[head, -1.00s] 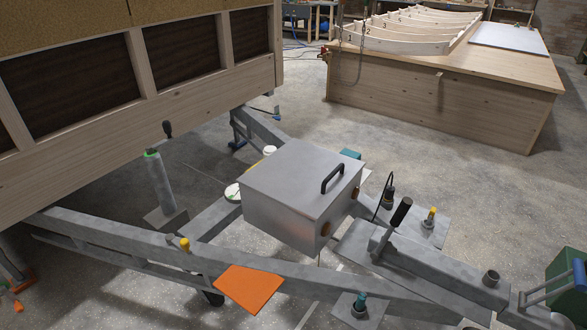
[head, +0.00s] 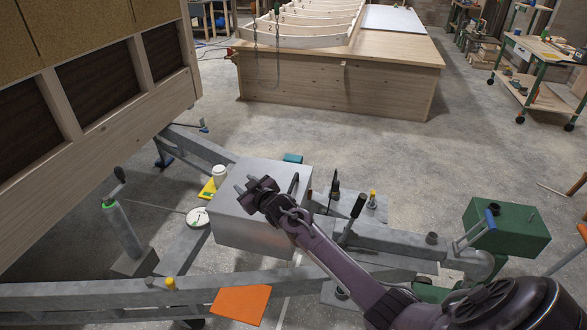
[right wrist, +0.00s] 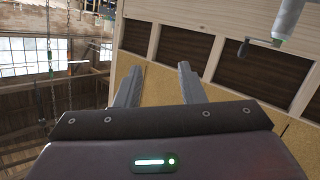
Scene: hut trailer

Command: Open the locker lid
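The locker (head: 245,236) is a grey metal box on the trailer frame. Its flat lid (head: 248,168) is shut. The black bar handle (head: 295,181) stands on the lid's right side, partly hidden by my right arm. My right gripper (head: 244,185) is in front of the lid in the head view, left of the handle, with its fingers pointing away up-left. I cannot tell its height above the lid. In the right wrist view its two fingers (right wrist: 158,84) are spread with nothing between them. My left gripper is not in view.
The wooden hut wall (head: 95,110) rises at the left. An orange plate (head: 241,303) lies on the front beam. A white cup (head: 219,174) stands behind the locker's left side. A green box (head: 507,231) is at the right. Open floor lies behind the trailer.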

